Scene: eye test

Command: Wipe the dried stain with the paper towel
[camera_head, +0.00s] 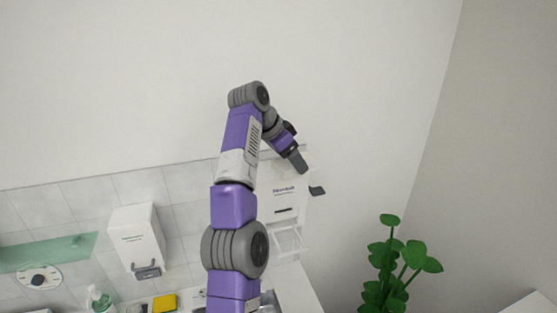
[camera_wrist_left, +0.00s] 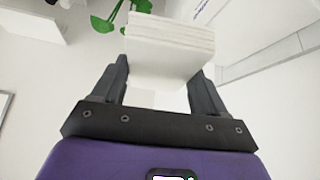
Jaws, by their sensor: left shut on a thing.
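My left gripper (camera_head: 308,175) is raised in front of the wall, at the upper right of a white dispenser. In the left wrist view its two dark fingers (camera_wrist_left: 163,88) are shut on a thick white stack of paper towel (camera_wrist_left: 170,45). The stack sticks out beyond the fingertips. In the head view the paper is hard to tell from the pale wall and dispenser. The dried stain is not visible in either view. My right gripper is not in view.
The white dispenser (camera_head: 284,208) hangs close below my left gripper. A second white dispenser (camera_head: 135,235) is on the tiles at left. A soap bottle (camera_head: 98,299) and a yellow sponge (camera_head: 165,303) stand below it. A leafy plant (camera_head: 395,265) is at right.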

